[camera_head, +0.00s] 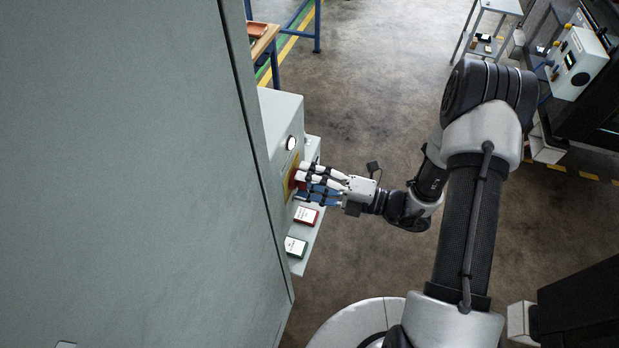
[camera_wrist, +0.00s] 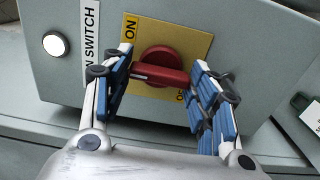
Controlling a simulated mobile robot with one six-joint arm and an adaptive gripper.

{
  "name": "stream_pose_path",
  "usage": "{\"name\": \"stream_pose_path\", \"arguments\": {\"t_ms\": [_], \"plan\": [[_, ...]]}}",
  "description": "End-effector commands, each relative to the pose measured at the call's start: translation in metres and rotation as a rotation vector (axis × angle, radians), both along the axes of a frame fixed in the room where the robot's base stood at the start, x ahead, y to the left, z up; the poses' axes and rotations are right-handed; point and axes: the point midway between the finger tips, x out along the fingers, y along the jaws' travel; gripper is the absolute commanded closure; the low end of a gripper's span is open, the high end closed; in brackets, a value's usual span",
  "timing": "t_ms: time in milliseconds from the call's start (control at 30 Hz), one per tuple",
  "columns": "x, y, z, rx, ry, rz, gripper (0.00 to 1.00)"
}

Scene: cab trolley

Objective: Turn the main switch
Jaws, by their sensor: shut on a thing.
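The main switch is a red rotary knob with a bar handle (camera_wrist: 160,74) on a yellow plate (camera_wrist: 188,38), on the front of a grey box (camera_wrist: 62,75). In the wrist view the handle lies nearly crosswise. "ON" is printed at the plate's upper left; another label at lower right is partly hidden. My gripper (camera_wrist: 160,82) has its blue-padded fingers on either side of the handle, shut on its ends. In the head view my gripper (camera_head: 304,182) reaches left to the box, and its fingers hide most of the red knob.
A white round lamp or button (camera_wrist: 55,45) sits left of the "SWITCH" label. Below the box a ledge holds a red-edged card (camera_head: 306,215) and a green-edged card (camera_head: 295,246). A large grey cabinet (camera_head: 130,170) fills the left. Open floor (camera_head: 370,100) lies right of the box.

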Motion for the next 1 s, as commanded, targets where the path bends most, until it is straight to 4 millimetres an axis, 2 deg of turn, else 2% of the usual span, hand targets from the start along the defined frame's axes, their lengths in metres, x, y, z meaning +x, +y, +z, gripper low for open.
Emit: {"name": "stream_pose_path", "arguments": {"t_ms": [467,500,767,1000], "plan": [[-0.0003,0.0001,-0.0003,0.006,0.016,0.0,0.7],[-0.0002,0.0001,-0.0002,0.006,0.016,0.0,0.44],[-0.0001,0.0,-0.0001,0.005,0.014,0.0,0.27],[0.0,0.0,0.0,0.004,0.012,0.0,0.26]]}}
